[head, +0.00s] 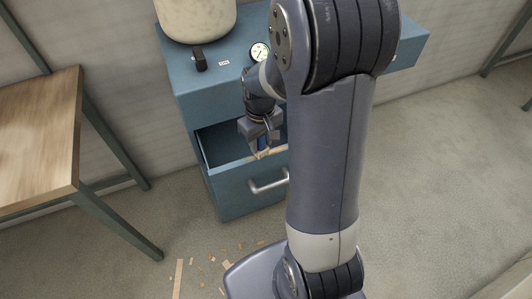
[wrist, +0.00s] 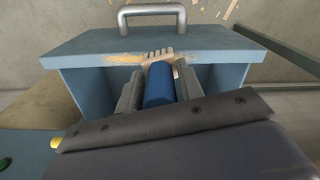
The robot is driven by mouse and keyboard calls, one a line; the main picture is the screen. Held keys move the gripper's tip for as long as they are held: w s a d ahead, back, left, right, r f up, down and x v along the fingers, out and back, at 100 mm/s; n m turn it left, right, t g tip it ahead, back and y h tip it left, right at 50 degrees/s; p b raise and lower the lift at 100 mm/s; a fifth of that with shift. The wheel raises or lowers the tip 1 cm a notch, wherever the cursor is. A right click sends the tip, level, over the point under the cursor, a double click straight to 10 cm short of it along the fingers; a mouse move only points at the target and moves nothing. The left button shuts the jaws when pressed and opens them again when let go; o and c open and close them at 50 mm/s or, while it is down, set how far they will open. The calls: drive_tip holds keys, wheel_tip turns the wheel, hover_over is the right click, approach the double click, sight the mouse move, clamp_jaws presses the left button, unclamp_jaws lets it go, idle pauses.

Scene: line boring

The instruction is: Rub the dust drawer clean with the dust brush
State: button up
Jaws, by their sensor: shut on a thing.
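The dust drawer (head: 232,177) is pulled out of the blue cabinet and has a silver handle on its front. In the wrist view, the drawer's front panel (wrist: 90,45) carries a patch of tan dust along its inner edge. My gripper (head: 262,142) is over the open drawer. It is shut on the blue handle of the dust brush (wrist: 158,85). The brush's pale bristles (wrist: 160,56) point toward the front panel, at or very near the dusty edge; I cannot tell whether they touch. My arm hides the drawer's right side in the head view.
Wood chips (head: 196,262) lie on the floor in front of the cabinet (head: 190,80). A wooden-topped table (head: 45,135) stands at the left. A pale canister (head: 196,15), a black knob and a gauge (head: 259,52) are on the cabinet top.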

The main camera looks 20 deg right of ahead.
drive_tip(key=shift+d, duration=1.65)
drive_tip(key=shift+f, duration=0.15)
drive_tip(key=shift+f+b, duration=0.5)
drive_tip(key=shift+d+r, duration=0.1)
drive_tip(key=shift+d, duration=1.15)
